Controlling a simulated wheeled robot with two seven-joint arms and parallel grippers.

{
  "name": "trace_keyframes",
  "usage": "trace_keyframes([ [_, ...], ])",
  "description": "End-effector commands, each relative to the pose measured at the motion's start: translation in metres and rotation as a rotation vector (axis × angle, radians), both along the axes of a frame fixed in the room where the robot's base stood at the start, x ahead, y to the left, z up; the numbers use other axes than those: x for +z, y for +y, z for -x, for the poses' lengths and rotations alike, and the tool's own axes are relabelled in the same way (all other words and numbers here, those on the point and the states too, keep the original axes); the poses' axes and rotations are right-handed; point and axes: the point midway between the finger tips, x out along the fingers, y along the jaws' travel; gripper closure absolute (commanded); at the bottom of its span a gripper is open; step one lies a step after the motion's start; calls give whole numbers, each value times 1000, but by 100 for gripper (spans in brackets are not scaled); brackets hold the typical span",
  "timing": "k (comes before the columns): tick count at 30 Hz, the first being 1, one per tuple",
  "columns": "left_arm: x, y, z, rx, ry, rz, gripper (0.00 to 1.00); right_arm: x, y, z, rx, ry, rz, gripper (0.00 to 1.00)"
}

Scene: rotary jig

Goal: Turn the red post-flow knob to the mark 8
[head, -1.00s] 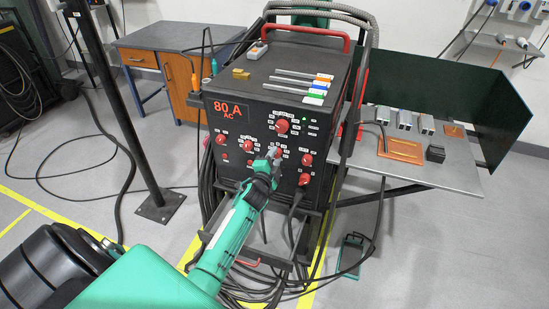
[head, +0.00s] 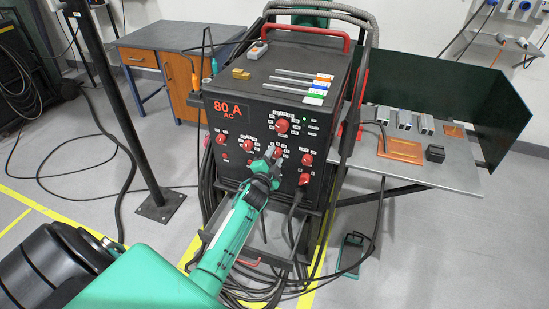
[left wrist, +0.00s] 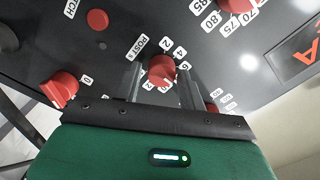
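The red post-flow knob (left wrist: 161,69) is on the dark front panel of the welding machine, beside a "POST" label, with numbers around it; the label is partly covered. Its pointer setting is too small to read surely. My left gripper (left wrist: 162,88) is open, with one finger on each side of the knob and a visible gap on both sides. In the head view the left gripper (head: 272,154) reaches the lower middle of the panel and partly hides the post-flow knob (head: 279,152). My right gripper is not in view.
Other red knobs sit close by: one at the top (head: 282,126), one to the right (head: 307,159), one to the left (head: 249,146). A cable plugs in below the panel's right side. A grey side table (head: 455,180) stands to the right.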

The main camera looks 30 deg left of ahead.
Motion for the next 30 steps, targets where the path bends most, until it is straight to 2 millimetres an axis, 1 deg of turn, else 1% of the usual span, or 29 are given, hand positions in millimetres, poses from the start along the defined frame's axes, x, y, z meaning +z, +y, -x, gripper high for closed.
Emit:
trace_keyframes([
  [1,0,0,0,0,0,0,49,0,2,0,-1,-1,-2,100],
  [2,0,0,0,0,0,0,47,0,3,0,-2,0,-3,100],
  [10,1,0,0,-1,-2,-2,47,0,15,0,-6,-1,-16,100],
  [14,0,-2,7,-1,-2,-1,47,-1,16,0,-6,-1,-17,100],
  [17,0,-5,19,-1,-2,-1,47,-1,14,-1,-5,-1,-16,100],
  [19,0,-8,30,-1,-2,-1,47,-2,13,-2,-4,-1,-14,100],
  [30,-1,-24,98,-1,0,0,47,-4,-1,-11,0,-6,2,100],
])
